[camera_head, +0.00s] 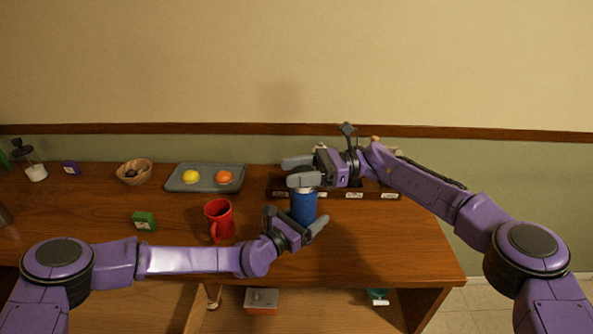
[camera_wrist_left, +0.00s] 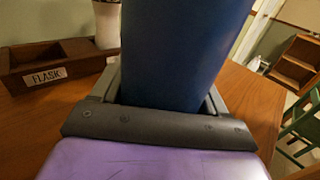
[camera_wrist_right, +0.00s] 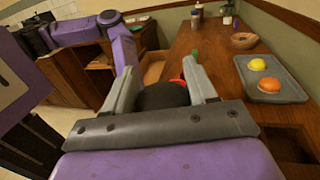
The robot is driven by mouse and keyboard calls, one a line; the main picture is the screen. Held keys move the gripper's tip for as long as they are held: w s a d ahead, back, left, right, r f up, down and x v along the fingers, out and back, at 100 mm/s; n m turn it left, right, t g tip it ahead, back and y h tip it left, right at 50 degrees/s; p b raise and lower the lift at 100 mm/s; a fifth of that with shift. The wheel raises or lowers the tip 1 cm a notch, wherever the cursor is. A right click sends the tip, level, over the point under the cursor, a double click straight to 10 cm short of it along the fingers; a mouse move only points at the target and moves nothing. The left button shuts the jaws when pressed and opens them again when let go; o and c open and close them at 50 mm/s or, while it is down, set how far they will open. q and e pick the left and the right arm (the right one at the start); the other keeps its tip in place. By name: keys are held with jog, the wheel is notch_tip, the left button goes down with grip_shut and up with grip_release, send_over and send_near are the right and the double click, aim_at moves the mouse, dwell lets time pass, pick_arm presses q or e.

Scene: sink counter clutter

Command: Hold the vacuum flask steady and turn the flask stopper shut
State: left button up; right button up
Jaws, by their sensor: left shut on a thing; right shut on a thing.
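The blue vacuum flask (camera_head: 303,208) stands upright on the wooden counter. My left gripper (camera_head: 294,221) is shut on its body from the front left; the blue body also fills the middle of the left wrist view (camera_wrist_left: 180,50). The dark round flask stopper (camera_wrist_right: 162,96) shows between the fingers of my right gripper (camera_wrist_right: 160,90) in the right wrist view. That gripper is shut on the stopper at the flask's top. In the head view its fingers hide the stopper, and I cannot tell how far it is turned.
A dark wooden rack with labels (camera_head: 384,196) lies behind the flask; one label reads FLASK (camera_wrist_left: 48,76). A red mug (camera_head: 218,220) stands left of the flask.

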jog(key=shift+a, duration=0.1)
dwell(0.3)
jog(key=o, duration=1)
jog(key=v, duration=1.2)
jog(key=shift+f, duration=0.1)
